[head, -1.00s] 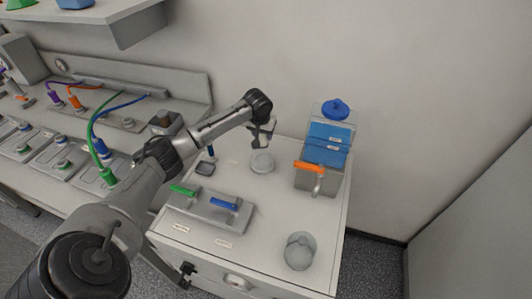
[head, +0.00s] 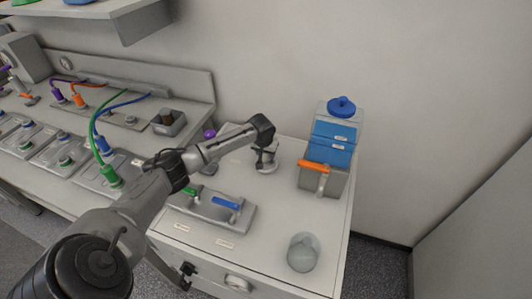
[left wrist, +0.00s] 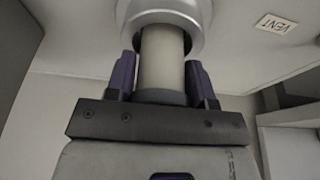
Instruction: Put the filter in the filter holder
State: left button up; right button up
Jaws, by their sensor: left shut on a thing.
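My left gripper (head: 264,161) points down at a pale round fitting (head: 270,169) on the cabinet top, which looks like the filter holder. In the left wrist view the gripper's purple fingers (left wrist: 162,80) are shut on a pale grey cylinder (left wrist: 162,62), which looks like the filter. The cylinder's far end meets or enters a wide silver ring (left wrist: 168,18). How deep it sits is hidden. My right gripper is not in view.
A grey box with blue panels and an orange handle (head: 314,167) stands to the right. A glassy round jar (head: 303,252) is near the cabinet's front right. A grey block with green and blue handles (head: 226,203) lies at front left. The cabinet's middle is clear.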

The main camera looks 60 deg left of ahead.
pick_arm(q)
jog(key=o, duration=0.9)
jog(key=shift+f, duration=0.1)
jog(key=p+v, duration=0.2)
jog(key=v, duration=1)
jog(key=shift+p, duration=0.4)
